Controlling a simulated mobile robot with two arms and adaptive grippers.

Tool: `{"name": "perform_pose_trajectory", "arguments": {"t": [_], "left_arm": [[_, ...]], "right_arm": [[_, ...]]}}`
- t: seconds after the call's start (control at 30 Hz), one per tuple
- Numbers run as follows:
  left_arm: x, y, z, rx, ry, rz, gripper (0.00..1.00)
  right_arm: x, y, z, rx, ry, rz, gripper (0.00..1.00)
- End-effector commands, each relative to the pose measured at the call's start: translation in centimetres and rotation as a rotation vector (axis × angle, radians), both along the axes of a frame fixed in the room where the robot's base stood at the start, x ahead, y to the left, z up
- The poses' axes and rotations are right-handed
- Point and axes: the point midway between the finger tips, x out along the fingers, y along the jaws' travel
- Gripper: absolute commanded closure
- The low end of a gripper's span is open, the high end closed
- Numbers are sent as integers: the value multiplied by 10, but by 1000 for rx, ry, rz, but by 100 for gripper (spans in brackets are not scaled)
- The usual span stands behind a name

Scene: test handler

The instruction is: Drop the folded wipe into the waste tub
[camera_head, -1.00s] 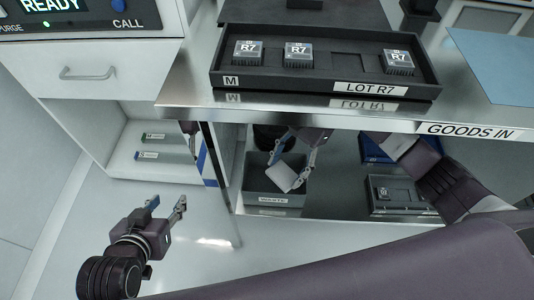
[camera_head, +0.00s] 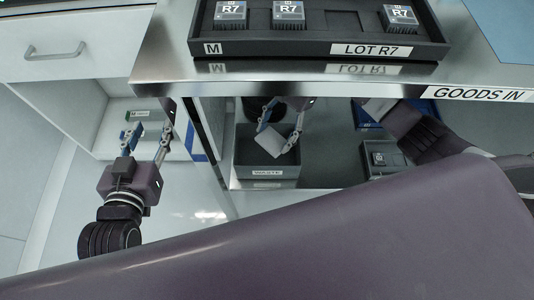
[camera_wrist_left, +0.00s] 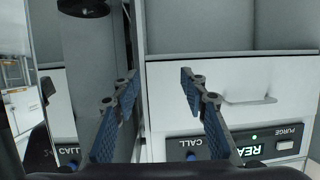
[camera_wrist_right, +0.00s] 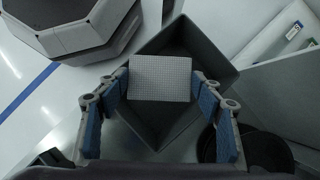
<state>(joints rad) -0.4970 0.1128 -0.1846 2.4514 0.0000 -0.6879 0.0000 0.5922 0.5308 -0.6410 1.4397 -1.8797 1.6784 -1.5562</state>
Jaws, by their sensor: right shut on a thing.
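The folded wipe (camera_head: 270,143) is a pale flat square held between the fingertips of my right gripper (camera_head: 279,133). In the right wrist view the wipe (camera_wrist_right: 160,78) spans the two blue-padded fingers of that gripper (camera_wrist_right: 160,80). The grey waste tub (camera_head: 267,172), with a label on its front, sits on the lower shelf under the counter. In the right wrist view the tub (camera_wrist_right: 203,55) is behind the wipe, which covers part of its inside. I cannot tell the wipe's exact height over it. My left gripper (camera_head: 150,122) is open and empty, left of the tub.
The metal counter (camera_head: 165,67) overhangs the shelf and carries the black LOT R7 tray (camera_head: 210,48). A dark round bin (camera_wrist_right: 250,150) stands beside the tub. A small tray with a chip (camera_head: 395,155) lies right of it. A white drawer cabinet (camera_head: 95,35) is at left.

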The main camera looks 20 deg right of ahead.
Motion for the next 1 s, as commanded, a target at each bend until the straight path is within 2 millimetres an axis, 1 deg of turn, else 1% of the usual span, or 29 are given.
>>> {"name": "perform_pose_trajectory", "arguments": {"t": [0.03, 0.3, 0.5, 0.67, 0.9, 0.93, 1.0], "left_arm": [[3, -2, 5, -7, -31, -2, 60], [13, -9, 41, -48, -193, -13, 60], [16, -12, 59, -67, -270, -18, 60], [16, -13, 65, -73, -292, -19, 60], [16, -13, 65, -73, -295, -19, 60], [16, -13, 65, -73, -294, -19, 60], [16, -13, 65, -73, -294, -19, 60]], "right_arm": [[0, 0, -5, 1, 1, -1, 62], [0, 1, -18, 1, 0, 0, 62], [0, 0, -24, 0, 0, 0, 62], [0, 0, -25, 0, 0, 0, 62], [0, 0, -25, 0, 0, 0, 62], [0, 0, -25, 0, 0, 0, 37], [0, 0, -25, 0, 0, 0, 30]]}}
